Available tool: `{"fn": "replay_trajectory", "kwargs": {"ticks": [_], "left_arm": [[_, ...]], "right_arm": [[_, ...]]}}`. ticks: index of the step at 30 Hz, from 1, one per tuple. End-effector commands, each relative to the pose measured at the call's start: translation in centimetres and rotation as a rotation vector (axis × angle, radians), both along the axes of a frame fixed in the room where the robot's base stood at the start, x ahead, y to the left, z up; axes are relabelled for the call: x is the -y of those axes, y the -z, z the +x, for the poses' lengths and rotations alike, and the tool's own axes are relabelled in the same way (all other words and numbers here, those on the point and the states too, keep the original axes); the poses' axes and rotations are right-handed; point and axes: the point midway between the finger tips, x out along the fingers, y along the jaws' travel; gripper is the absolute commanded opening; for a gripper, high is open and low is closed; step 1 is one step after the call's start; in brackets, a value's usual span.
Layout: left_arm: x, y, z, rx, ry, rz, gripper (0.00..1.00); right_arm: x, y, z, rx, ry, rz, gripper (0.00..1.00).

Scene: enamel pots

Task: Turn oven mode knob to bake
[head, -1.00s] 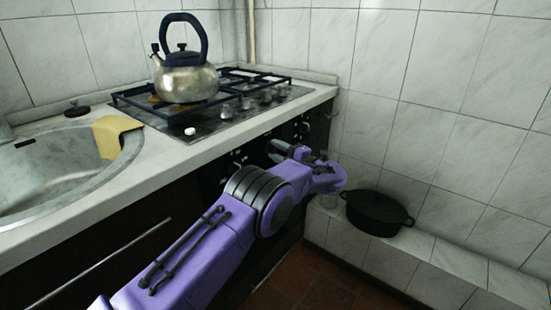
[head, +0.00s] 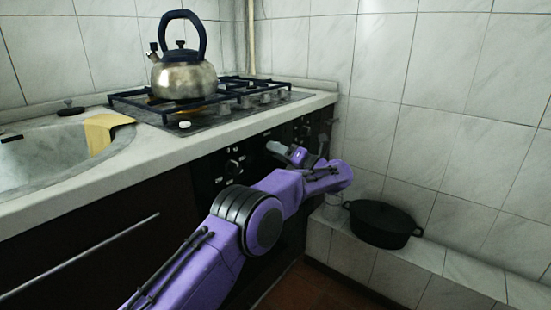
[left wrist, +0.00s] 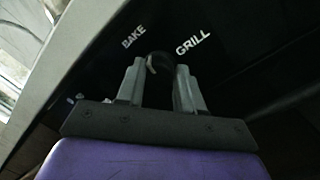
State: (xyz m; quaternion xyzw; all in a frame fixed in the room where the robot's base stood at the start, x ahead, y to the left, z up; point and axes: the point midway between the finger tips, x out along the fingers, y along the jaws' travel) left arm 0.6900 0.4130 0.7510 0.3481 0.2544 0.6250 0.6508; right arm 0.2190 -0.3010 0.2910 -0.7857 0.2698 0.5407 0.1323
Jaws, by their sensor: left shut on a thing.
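The oven mode knob (left wrist: 157,63) is a dark, rounded knob on the black front panel, seen in the left wrist view and partly covered by the fingers. White labels BAKE (left wrist: 133,37) and GRILL (left wrist: 193,43) are on the panel beside it. My left gripper (left wrist: 160,78) is shut on the knob, one grey finger on each side. In the head view my left gripper (head: 277,149) is at the panel below the counter edge, and the knob is hidden there. Which mode the knob points to cannot be told. My right gripper is not in view.
A kettle (head: 183,78) stands on the gas hob (head: 215,117) above the panel. Another panel knob (head: 232,166) is to the left. A black pot (head: 381,223) sits on the tiled ledge (head: 345,252) at right. A yellow cloth (head: 103,130) hangs over the sink edge.

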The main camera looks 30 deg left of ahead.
Motion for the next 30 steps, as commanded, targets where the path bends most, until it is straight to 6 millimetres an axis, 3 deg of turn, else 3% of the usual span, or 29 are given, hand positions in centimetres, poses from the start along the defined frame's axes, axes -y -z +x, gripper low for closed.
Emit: {"fn": "replay_trajectory", "kwargs": {"ticks": [1, 7, 24, 25, 26, 27, 30], "left_arm": [[0.09, 0.72, -0.07, 0.018, -0.003, -0.008, 0.06], [0.10, 0.63, -0.06, 0.083, -0.004, -0.014, 0.06], [0.10, 0.61, -0.07, 0.110, -0.005, -0.018, 0.06], [0.10, 0.61, -0.07, 0.110, -0.005, -0.018, 0.43], [0.10, 0.59, -0.06, 0.110, -0.004, -0.018, 0.53], [0.09, 0.55, -0.05, 0.110, -0.003, -0.017, 0.62], [0.02, 0.41, -0.06, 0.111, -0.004, -0.015, 0.62]], "right_arm": [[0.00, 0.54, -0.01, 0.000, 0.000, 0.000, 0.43], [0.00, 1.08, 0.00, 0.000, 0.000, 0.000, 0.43], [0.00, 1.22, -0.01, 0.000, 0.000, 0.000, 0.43], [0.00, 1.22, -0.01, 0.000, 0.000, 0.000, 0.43], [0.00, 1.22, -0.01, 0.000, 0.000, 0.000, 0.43], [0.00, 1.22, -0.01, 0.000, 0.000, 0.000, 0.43], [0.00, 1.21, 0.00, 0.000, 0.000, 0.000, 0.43]]}}
